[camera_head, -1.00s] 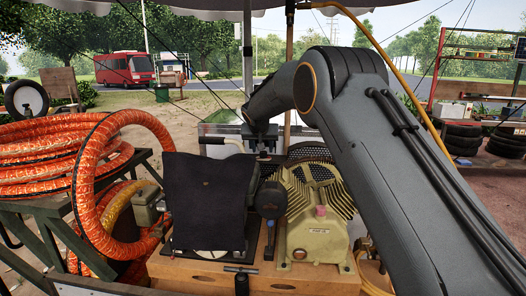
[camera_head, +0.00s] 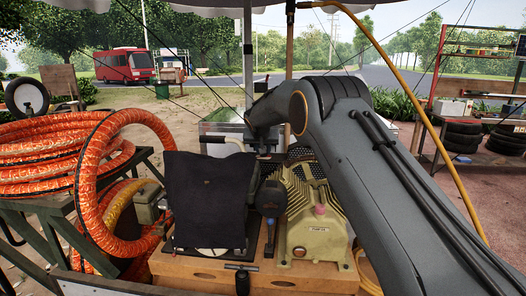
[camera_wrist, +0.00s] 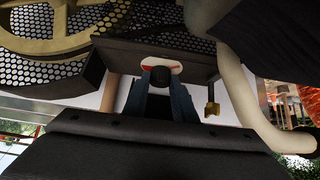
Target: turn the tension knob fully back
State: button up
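The black tension knob (camera_wrist: 160,78) shows in the wrist view, in front of a small white plate with red marking (camera_wrist: 174,67) on a dark bracket (camera_wrist: 196,60). The two bluish fingers of my gripper (camera_wrist: 162,92) reach up to it, one on each side, with the knob between their tips. The fingers look open around it; contact is too small to make out. In the head view my wrist is behind the compressor, and the fingers and knob are hidden there.
The tan compressor (camera_head: 314,225) stands before my wrist, beside a dark cloth (camera_head: 208,200). In the wrist view a pale curved pipe (camera_wrist: 243,92) and a brass fitting (camera_wrist: 211,107) are close on the right; a pulley (camera_wrist: 50,42) and perforated guard (camera_wrist: 133,14) lie above. Orange hoses (camera_head: 55,155) are at left.

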jog(key=shift+n, duration=0.4)
jog(key=shift+d+n+y, duration=0.15)
jog(key=shift+n+y, duration=0.45)
jog(key=shift+y, duration=0.2)
jog(key=shift+w+d+f+n+y+b, duration=0.1)
jog(key=shift+d+n+y+b, duration=0.05)
jog(key=shift+n+y+b, duration=0.65)
jog(key=n+g+y+b, duration=0.1)
jog(key=n+b, duration=0.1)
jog(key=b, duration=0.1)
jog(key=n+y+b, duration=0.1)
jog(key=b, duration=0.3)
jog(key=shift+w+d+f+n+g, duration=0.15)
jog(key=shift+d+f+n+g, duration=0.05)
jog(key=shift+n+g, duration=0.2)
jog(key=n+g+y+b, duration=0.1)
jog(key=b, duration=0.1)
jog(key=n+y+b, duration=0.1)
jog(key=n+b, duration=0.1)
jog(key=b, duration=0.1)
jog(key=shift+d+r+g, duration=0.1)
jog(key=shift+r+g, duration=0.05)
jog(key=shift+g, duration=0.25)
jog(key=shift+r+n+b, duration=0.1)
jog(key=shift+n+b, duration=0.3)
